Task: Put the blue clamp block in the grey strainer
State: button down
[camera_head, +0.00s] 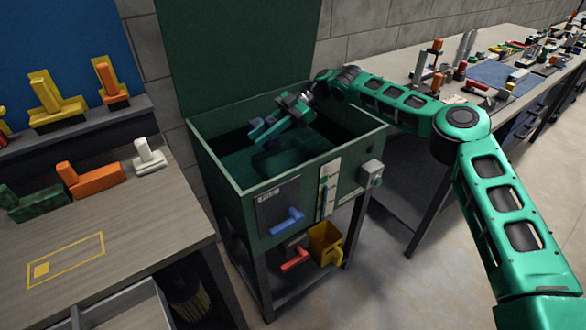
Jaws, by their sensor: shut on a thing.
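My gripper (280,117) hangs over the open dark green tub (222,172), at the end of my green arm. It is shut on the blue clamp block (262,128), which sticks out to the left of the fingers, tilted. The block appears to be above the tub's floor, inside the line of the rim. I cannot clearly make out the grey strainer. A dark rectangular shape (283,158) lies inside the tub below the gripper, and I cannot tell what it is. The tub's front wall hides part of its inside.
The tub has a raised green lid (235,50) behind it and a grey box (371,173) on its right side. A workbench (130,220) with green, orange and white clamp blocks stands left. Another cluttered bench (400,60) is behind right.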

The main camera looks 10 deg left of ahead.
jog(key=shift+w+d+f, duration=0.1)
jog(key=shift+d+f, duration=0.15)
jog(key=shift+f, duration=1.8)
jog(key=shift+d+f, duration=0.25)
jog(key=shift+f, duration=1.75)
jog(key=shift+w+d+f, duration=0.1)
jog(key=shift+d+f, duration=0.15)
jog(key=shift+f, duration=1.8)
jog(key=shift+s+f, duration=0.1)
jog(key=shift+f, duration=0.55)
jog(key=c, duration=1.5)
grip_release()
jog(key=shift+f, duration=0.2)
jog(key=shift+r, duration=0.1)
